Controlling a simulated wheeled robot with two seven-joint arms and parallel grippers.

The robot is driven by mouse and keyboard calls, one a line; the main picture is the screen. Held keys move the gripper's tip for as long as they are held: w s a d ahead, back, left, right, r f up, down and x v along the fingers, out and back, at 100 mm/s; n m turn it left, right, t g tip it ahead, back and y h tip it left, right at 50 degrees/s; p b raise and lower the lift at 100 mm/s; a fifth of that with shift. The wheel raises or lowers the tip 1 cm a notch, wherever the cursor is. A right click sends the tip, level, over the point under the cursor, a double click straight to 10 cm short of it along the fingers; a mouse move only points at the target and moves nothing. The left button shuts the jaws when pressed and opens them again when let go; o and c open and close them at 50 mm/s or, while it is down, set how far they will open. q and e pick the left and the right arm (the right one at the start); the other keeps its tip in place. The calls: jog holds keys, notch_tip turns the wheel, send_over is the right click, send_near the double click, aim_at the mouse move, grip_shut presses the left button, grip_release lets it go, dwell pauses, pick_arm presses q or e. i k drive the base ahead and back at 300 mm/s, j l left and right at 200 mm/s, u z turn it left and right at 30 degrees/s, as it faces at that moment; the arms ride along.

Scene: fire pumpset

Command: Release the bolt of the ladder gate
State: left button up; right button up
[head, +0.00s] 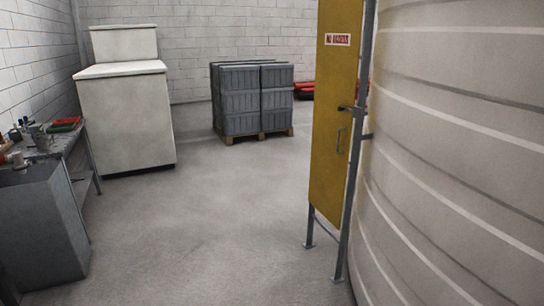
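The ladder gate (333,110) is a tall yellow panel right of centre, seen at an angle, with a red and white sign near its top. It stands beside a grey metal post (353,180). Neither of my grippers shows in the head view.
A large ribbed pale tank (460,150) fills the right side, close behind the post. A pallet of grey crates (252,98) stands at the back. A white cabinet (125,115) and a cluttered workbench (45,145) with a grey bin (40,225) are at left. The middle floor is clear.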

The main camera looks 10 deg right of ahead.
aim_at(340, 109)
jog(key=i+j+z, duration=0.25)
jog(key=i+z, duration=0.25)
jog(key=i+j+z, duration=0.45)
jog(key=i+j, duration=0.05)
